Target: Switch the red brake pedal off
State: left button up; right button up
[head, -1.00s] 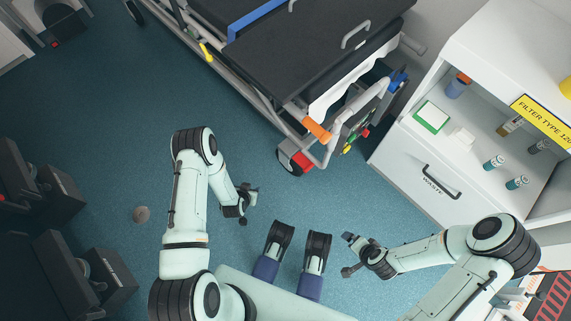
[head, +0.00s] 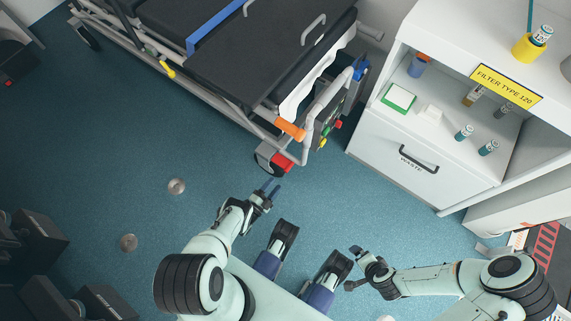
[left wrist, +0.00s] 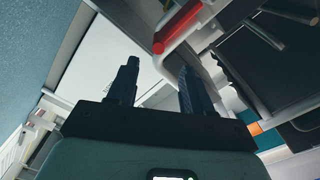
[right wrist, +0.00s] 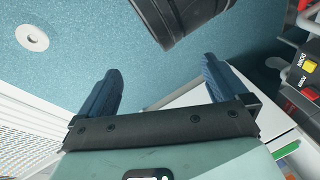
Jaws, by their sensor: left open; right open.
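The red brake pedal (head: 283,162) sits low at the wheel on the near corner of the stretcher. In the left wrist view a red bar (left wrist: 178,27), apparently this pedal, shows above the fingers. My left gripper (head: 270,187) is open and empty, just short of the pedal in the head view; I see no contact. Its two dark fingers also show apart in the left wrist view (left wrist: 158,68). My right gripper (head: 351,268) is open and empty over the floor, well away from the pedal. The pedal's tilt is too small to read.
The stretcher (head: 270,60) has an orange-gripped handle (head: 290,130) above the pedal. A white cabinet (head: 400,160) with a waste drawer stands to the right. Dark equipment (head: 40,240) stands at left.

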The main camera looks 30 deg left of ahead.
aim_at(285, 170)
pick_arm(q)
jog(key=w, duration=0.5)
jog(key=w+b, duration=0.1)
jog(key=w, duration=0.2)
jog(key=shift+d, duration=0.35)
jog(key=shift+w, duration=0.6)
pick_arm(e)
jog(key=shift+w+d+f, duration=0.3)
jog(key=shift+f, duration=0.15)
jog(key=shift+w+d+f, duration=0.25)
jog(key=shift+f, duration=0.2)
pick_arm(q)
grip_shut()
